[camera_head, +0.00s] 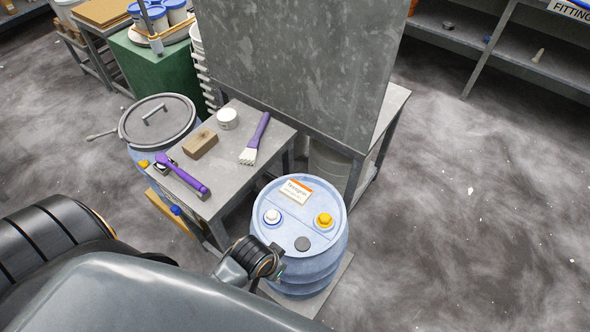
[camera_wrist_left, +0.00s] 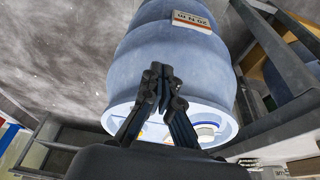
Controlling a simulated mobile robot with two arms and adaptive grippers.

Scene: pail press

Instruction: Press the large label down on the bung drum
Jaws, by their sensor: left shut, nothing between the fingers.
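The blue bung drum (camera_head: 312,262) stands upright. It also shows in the left wrist view (camera_wrist_left: 170,55), upside down, with its top edge low in the picture. The large label (camera_head: 296,190), white with an orange band, lies on the drum's top near the back rim; I cannot tell whether it is flat all over. A white bung (camera_head: 272,216), a yellow bung (camera_head: 324,220) and a dark disc (camera_head: 302,243) are also on the top. My left gripper (camera_wrist_left: 164,84) is shut and empty beside the drum. My right gripper is out of view.
A small label (camera_wrist_left: 192,20) is on the drum's side. Left of the drum, a grey bench (camera_head: 228,168) bears a purple brush (camera_head: 255,138), a wooden block (camera_head: 201,144), a white pot (camera_head: 228,118) and a purple-handled tool (camera_head: 183,177). A tall grey panel (camera_head: 300,70) stands behind. The floor at right is clear.

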